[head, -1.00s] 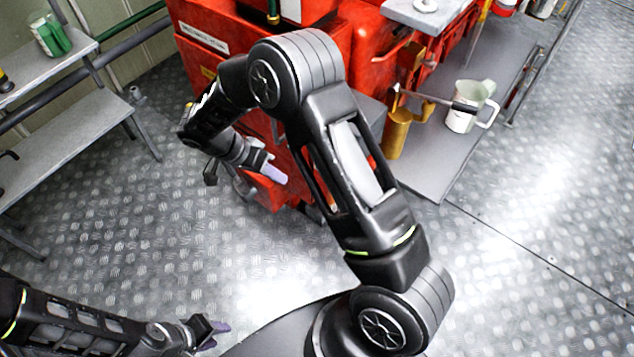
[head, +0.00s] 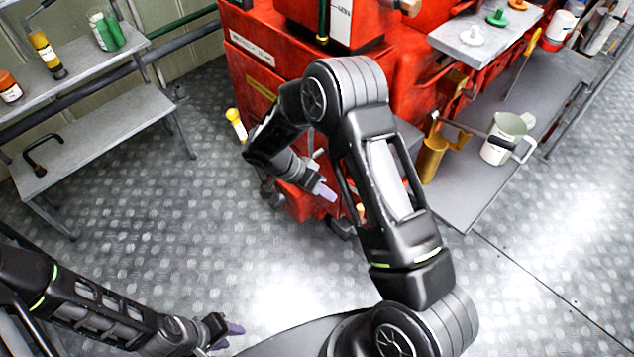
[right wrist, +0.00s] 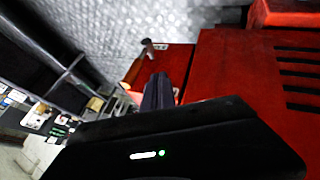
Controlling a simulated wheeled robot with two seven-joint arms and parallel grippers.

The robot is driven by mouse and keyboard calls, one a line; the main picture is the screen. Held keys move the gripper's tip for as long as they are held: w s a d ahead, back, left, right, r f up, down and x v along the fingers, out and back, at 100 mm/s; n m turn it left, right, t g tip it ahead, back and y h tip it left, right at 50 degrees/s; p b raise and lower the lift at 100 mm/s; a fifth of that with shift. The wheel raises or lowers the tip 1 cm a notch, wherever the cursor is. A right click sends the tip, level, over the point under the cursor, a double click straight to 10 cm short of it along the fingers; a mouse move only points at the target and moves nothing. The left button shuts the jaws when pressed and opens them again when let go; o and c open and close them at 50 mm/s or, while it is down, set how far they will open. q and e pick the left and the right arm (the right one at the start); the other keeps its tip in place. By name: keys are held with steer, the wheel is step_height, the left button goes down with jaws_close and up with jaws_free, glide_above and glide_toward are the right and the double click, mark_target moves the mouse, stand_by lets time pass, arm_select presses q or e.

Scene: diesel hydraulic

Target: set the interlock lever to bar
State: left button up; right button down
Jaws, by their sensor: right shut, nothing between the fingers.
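A red machine cabinet (head: 262,62) stands ahead of me. I cannot pick out the interlock lever for sure or read its setting. A yellow handle with a pale end (head: 236,122) sticks out at the cabinet's left side, beside my right forearm. In the right wrist view an orange-brown handle with a dark end (right wrist: 134,72) shows just past the fingertips; I cannot tell whether they touch. My right gripper (head: 325,191) is shut and empty in front of the cabinet's lower part; its fingers also show in the right wrist view (right wrist: 158,92). My left gripper (head: 229,335) looks open and empty, low over the floor.
A grey shelf rack (head: 105,125) with bottles stands at the left. A low grey platform at the right (head: 465,195) holds a white jug (head: 497,150) and a brass cylinder (head: 432,160). The patterned metal floor between them is clear. My right arm hides part of the cabinet.

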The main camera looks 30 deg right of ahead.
steer(key=s+d, duration=0.1)
steer(key=s+d+f+p, duration=0.1)
steer(key=s, duration=0.1)
steer(key=s+d+f+p, duration=0.1)
steer(key=shift+s+d+f, duration=0.15)
steer(key=shift+d, duration=0.05)
stand_by(0.3)
